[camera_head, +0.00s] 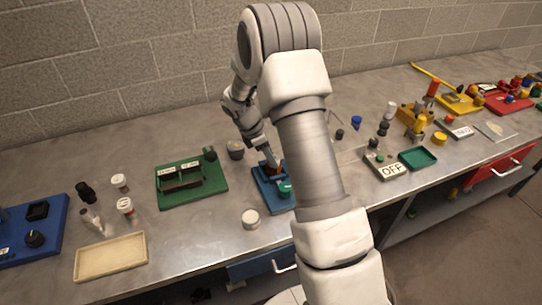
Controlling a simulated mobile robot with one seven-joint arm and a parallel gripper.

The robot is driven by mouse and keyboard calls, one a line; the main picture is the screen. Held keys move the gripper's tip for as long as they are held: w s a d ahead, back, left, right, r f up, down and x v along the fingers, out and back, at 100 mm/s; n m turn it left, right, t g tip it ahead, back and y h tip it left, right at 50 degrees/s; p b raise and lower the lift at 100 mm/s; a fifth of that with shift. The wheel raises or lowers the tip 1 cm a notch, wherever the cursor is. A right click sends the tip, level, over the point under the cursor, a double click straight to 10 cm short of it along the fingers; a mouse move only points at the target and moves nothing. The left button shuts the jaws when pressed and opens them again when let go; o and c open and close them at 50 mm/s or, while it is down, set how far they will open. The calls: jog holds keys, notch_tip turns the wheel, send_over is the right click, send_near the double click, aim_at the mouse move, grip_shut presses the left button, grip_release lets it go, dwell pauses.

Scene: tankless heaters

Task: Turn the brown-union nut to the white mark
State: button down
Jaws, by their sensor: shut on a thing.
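A blue plate (270,199) lies on the metal bench near the middle, partly hidden behind my arm. A brown part (278,171), which looks like the brown-union nut, shows at its back end. My gripper (271,162) points down at this brown part and is shut on it. A green round part (285,188) sits on the plate just in front. The white mark cannot be made out at this size, and my arm hides the plate's right side.
A green board (192,194) with black fittings lies to the left. A grey cup (236,150) stands behind the plate, and a round white-topped jar (251,219) stands in front of it. An OFF block (390,170) and a green tray (417,159) lie to the right. A block wall rises behind.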

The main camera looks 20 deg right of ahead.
jog(key=m, duration=0.1)
jog(key=m+g, duration=0.1)
jog(key=m, duration=0.1)
jog(key=shift+w+m+y, duration=0.2)
jog(key=shift+m+y, duration=0.1)
jog(key=m, duration=0.1)
jog(key=m+g, duration=0.1)
jog(key=m, duration=0.1)
jog(key=shift+w+d+m+g+y, duration=0.1)
jog(key=shift+d+m+g+y, duration=0.05)
jog(key=shift+m+g+y, duration=0.2)
jog(key=m+g+y, duration=0.1)
jog(key=m, duration=0.3)
jog(key=shift+w+d+b, duration=0.1)
jog(key=shift+b, duration=0.25)
jog(key=shift+d+m+y, duration=0.15)
jog(key=shift+m+y, duration=0.7)
jog(key=shift+m, duration=1.1)
jog(key=shift+c, duration=1.8)
grip_release()
jog(key=shift+r, duration=0.15)
